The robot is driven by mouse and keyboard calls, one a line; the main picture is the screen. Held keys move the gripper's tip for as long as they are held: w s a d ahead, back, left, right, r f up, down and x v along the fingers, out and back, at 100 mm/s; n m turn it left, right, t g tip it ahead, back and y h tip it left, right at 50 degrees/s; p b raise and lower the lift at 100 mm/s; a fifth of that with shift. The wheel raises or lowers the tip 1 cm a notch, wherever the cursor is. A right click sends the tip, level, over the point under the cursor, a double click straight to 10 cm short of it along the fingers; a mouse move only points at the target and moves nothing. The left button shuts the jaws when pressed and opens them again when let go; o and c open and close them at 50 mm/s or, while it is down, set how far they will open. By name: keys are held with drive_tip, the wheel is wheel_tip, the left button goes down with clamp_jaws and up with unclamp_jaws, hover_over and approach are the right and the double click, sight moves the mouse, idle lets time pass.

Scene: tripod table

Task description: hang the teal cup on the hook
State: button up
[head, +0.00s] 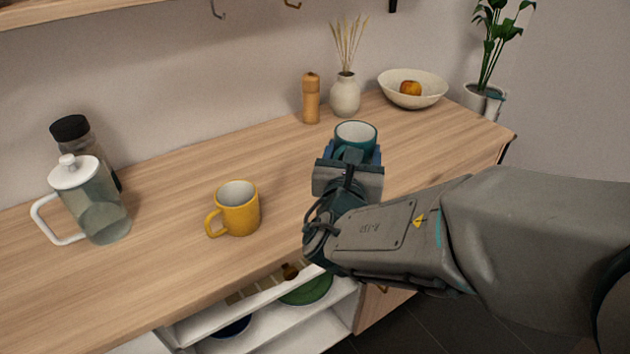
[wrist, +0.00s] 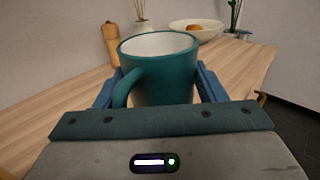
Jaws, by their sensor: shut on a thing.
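The teal cup (wrist: 165,80) is upright between the blue fingers of my gripper (wrist: 158,90), which is shut on it. Its handle faces back toward the wrist, a little to the left in the wrist view. In the head view the teal cup (head: 355,133) shows above my gripper (head: 350,155), over the right part of the counter; its lower part is hidden by the gripper. A third dark fitting (head: 393,5) is cut off by the top edge.
A yellow mug (head: 237,209) stands on the wooden counter (head: 160,190). A glass pitcher (head: 95,205) and a dark-lidded jar (head: 85,140) stand left. A pepper mill (head: 311,99), a vase (head: 345,95) and a bowl (head: 412,90) with fruit stand behind the cup. The middle back counter is clear.

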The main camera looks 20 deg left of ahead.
drive_tip(key=a+f, duration=0.1)
drive_tip(key=a, duration=0.1)
drive_tip(key=a+f, duration=0.1)
drive_tip(key=a, duration=0.1)
drive_tip(key=a+f, duration=0.2)
drive_tip(key=shift+w+a+f+b, duration=0.1)
drive_tip(key=shift+w+a+b, duration=0.25)
drive_tip(key=shift+w+a, duration=0.05)
drive_tip(key=shift+f+b, duration=0.5)
drive_tip(key=shift+f, duration=1.5)
drive_tip(key=shift+f, duration=0.1)
drive_tip(key=o, duration=1.1)
drive_tip(key=shift+o, duration=0.2)
